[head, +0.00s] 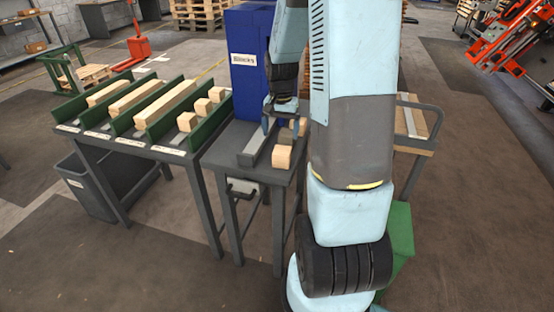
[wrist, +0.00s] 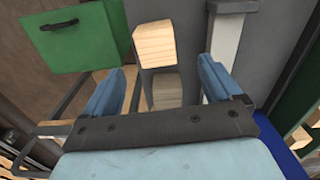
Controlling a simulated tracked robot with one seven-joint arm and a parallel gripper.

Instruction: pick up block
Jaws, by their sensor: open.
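A pale wooden block (head: 283,158) sits on the near part of the small dark table (head: 226,153). A second block (head: 299,126) lies farther back, partly covered by my gripper and arm. My gripper (head: 281,124) is open and points down over the table, behind the near block. In the wrist view, the near block (wrist: 154,46) stands just beyond the fingertips. The second, shaded block (wrist: 166,91) shows in the gap between the open fingers (wrist: 161,70). I cannot tell how far below the fingers it is.
A grey bar (head: 257,146) lies on the table left of the blocks. A blue cabinet (head: 248,60) rises behind. The left table (head: 120,140) has green dividers, long timbers and several small blocks. A green bin (head: 402,240) stands at right, beside my arm.

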